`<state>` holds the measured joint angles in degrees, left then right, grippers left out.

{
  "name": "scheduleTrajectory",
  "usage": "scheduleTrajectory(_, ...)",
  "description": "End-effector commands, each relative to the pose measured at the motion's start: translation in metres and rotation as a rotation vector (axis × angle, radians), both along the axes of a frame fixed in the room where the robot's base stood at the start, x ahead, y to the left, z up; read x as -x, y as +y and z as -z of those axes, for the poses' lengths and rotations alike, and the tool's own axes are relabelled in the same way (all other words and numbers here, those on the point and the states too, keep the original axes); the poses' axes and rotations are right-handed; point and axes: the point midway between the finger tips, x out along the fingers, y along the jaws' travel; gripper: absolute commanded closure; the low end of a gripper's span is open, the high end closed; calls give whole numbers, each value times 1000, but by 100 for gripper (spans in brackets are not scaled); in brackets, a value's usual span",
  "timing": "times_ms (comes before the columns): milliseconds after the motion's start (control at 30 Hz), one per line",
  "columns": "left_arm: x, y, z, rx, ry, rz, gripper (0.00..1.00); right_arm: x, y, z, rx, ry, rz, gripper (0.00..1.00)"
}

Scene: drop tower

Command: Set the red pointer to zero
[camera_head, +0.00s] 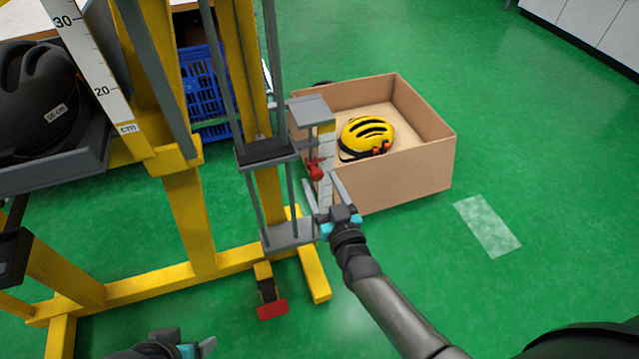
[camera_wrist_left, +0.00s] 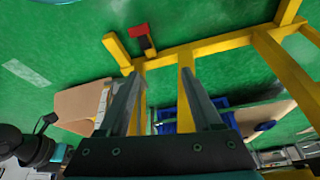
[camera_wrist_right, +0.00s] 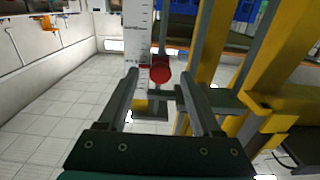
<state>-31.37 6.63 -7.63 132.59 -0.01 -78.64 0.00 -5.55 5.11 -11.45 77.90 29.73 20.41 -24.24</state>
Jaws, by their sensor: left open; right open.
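The red pointer (camera_head: 316,171) sits beside the white graduated scale (camera_head: 327,160) on the right side of the yellow tower. In the right wrist view the red pointer (camera_wrist_right: 160,70) shows as a round red knob at the white scale (camera_wrist_right: 138,40); the scale's numbers are too small to read. My right gripper (camera_head: 322,180) is open, its fingers pointing up at the pointer. In its wrist view the knob lies between and beyond the fingertips (camera_wrist_right: 165,78). Contact is not visible. My left gripper (camera_head: 205,347) is low at the bottom edge, open and empty in its wrist view (camera_wrist_left: 160,90).
A cardboard box (camera_head: 400,180) with a yellow helmet (camera_head: 367,136) stands behind the right gripper. A black helmet (camera_head: 38,95) rests on a grey platform at left. A red pedal (camera_head: 272,309) is at the tower's foot.

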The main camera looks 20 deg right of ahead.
Motion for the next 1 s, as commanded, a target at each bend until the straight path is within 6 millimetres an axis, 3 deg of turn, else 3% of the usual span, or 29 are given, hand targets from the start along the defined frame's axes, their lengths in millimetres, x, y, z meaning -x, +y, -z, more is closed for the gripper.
scheduleTrajectory(200,1,0,-12,2,-17,0,34,-14,1,0,-1,-1,0,34)
scheduleTrajectory(567,1,0,-14,2,-19,-1,34,-16,1,0,-1,0,0,35)
scheduleTrajectory(1000,1,0,-14,2,-20,-1,34,-16,1,0,0,0,-1,84)
